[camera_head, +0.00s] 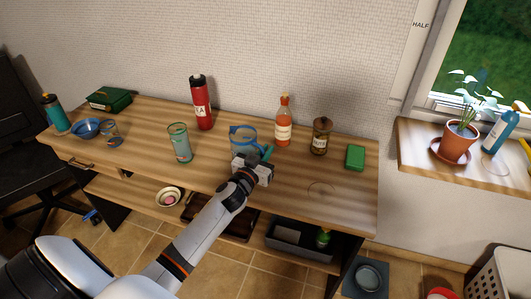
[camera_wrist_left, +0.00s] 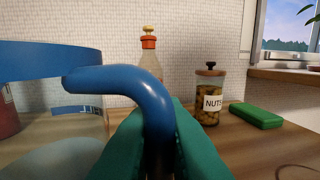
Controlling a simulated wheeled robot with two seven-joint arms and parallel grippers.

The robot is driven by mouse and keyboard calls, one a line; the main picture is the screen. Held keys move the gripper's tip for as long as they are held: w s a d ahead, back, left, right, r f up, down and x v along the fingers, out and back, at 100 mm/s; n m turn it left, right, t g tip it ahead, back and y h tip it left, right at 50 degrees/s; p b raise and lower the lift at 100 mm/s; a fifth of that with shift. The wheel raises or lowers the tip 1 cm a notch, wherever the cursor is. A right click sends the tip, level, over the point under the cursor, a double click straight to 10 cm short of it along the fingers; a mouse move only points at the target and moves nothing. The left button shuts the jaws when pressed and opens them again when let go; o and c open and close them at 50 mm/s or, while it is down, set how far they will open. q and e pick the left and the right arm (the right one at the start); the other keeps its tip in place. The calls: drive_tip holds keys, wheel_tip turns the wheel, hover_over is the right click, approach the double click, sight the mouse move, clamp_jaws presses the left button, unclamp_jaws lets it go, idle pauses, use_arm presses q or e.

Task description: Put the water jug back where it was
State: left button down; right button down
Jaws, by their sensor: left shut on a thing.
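The water jug (camera_head: 238,143) is clear with a blue rim and blue handle. It is at the middle of the wooden desk (camera_head: 285,188), just behind my left gripper (camera_head: 254,160) in the head view. My left gripper is shut on the jug's handle; the wrist view shows the blue handle (camera_wrist_left: 130,85) between the green fingertips (camera_wrist_left: 157,150). The jug looks upright, but its base is hidden, so I cannot tell whether it touches the desk. A faint ring mark (camera_head: 320,189) shows on the bare desk to the right. My right gripper is not in view.
A glass (camera_head: 179,143) and red bottle (camera_head: 201,103) stand left of the jug. An orange bottle (camera_head: 283,122), nuts jar (camera_head: 321,137) and green box (camera_head: 355,156) stand behind and right. The desk's front right is clear. A plant (camera_head: 459,138) stands on the sill.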

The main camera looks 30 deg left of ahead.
use_arm(q)
drive_tip(key=c, duration=1.5)
unclamp_jaws()
drive_tip(key=s+d, duration=0.1)
drive_tip(key=s, duration=1.1)
drive_tip(key=shift+b, duration=0.45)
